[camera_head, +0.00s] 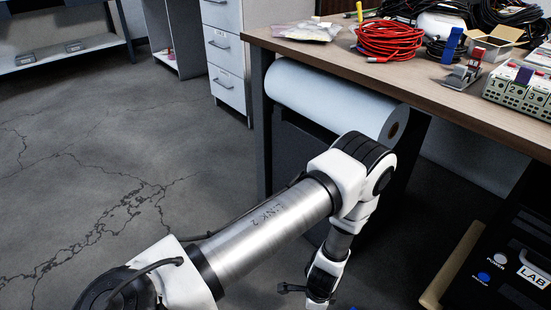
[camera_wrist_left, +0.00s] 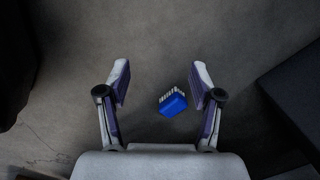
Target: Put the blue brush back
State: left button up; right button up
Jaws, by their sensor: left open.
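The blue brush (camera_wrist_left: 172,104), with a blue block and pale bristles, lies on the grey floor. In the left wrist view it sits between the finger lines, closer to the right finger, with space around it. My left gripper (camera_wrist_left: 161,78) is open and empty, pointing down above the floor; its height over the brush is hard to judge. My right gripper is in neither view.
The workbench (camera_head: 340,62) holds a red cable coil (camera_head: 389,39), a small upright blue item (camera_head: 452,44) and a numbered terminal block (camera_head: 522,90). A white roll (camera_head: 330,98) hangs beneath it. A black LAB case (camera_head: 510,262) stands right. Floor at left is clear.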

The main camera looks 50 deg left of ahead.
pick_arm(q)
jog(key=s+r+n, duration=0.3)
jog(key=s+n, duration=0.2)
jog(key=s, duration=0.2)
jog(key=s+r+n, duration=0.3)
jog(key=s+n, duration=0.2)
jog(key=s, duration=0.2)
jog(key=shift+s+a+r+n+h, duration=0.25)
jog(key=shift+a+r+n+h, duration=0.05)
jog(key=shift+r+h, duration=0.1)
